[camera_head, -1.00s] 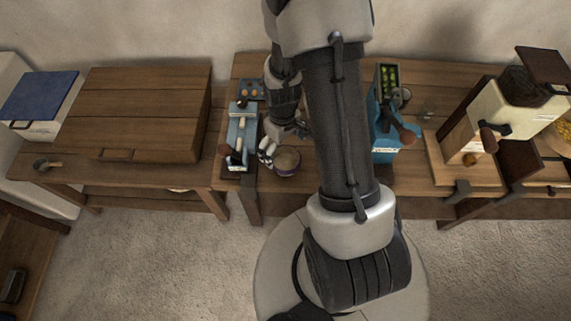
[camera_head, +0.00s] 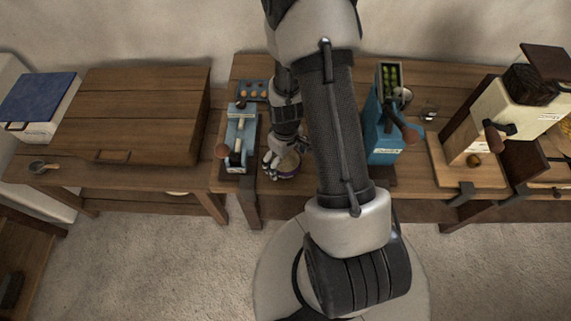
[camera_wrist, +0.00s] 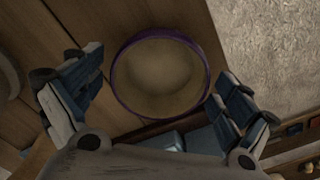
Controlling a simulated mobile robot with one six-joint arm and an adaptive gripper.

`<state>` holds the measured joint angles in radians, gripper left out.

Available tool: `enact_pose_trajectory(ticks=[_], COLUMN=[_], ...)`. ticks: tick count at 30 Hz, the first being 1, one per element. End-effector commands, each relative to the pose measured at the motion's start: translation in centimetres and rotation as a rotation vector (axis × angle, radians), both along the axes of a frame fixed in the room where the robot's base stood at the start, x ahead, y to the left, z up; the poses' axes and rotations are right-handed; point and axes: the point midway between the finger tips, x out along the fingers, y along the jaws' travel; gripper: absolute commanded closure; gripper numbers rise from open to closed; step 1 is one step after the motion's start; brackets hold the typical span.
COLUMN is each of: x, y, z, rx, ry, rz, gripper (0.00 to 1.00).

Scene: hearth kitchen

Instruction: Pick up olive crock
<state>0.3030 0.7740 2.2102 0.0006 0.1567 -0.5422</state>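A round crock (camera_wrist: 160,76) with a purple rim and a pale tan inside sits near the front edge of the wooden table; I cannot read a label on it. In the head view the crock (camera_head: 286,164) is partly hidden by my gripper (camera_head: 279,158). In the wrist view my gripper (camera_wrist: 155,80) is open, with one finger on each side of the crock. A gap shows at the left finger; the right finger is close to the rim, and I cannot tell whether it touches.
A blue lever device (camera_head: 240,135) stands just left of the crock. A taller blue machine (camera_head: 384,130) with a green-filled top stands to the right. An egg tray (camera_head: 253,90) lies behind. A large wooden box (camera_head: 140,105) is on the left table.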

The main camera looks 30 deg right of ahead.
Motion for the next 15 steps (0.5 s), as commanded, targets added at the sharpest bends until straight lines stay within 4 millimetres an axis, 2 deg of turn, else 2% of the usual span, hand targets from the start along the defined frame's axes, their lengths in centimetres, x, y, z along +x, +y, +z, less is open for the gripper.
enact_pose_trajectory(ticks=[2, 15], x=[-0.01, -0.02], y=[0.01, 0.00], z=[0.01, 0.01], rx=[0.000, 0.000], ry=[0.000, 0.001], rz=[0.000, 0.000], gripper=[0.14, 0.43])
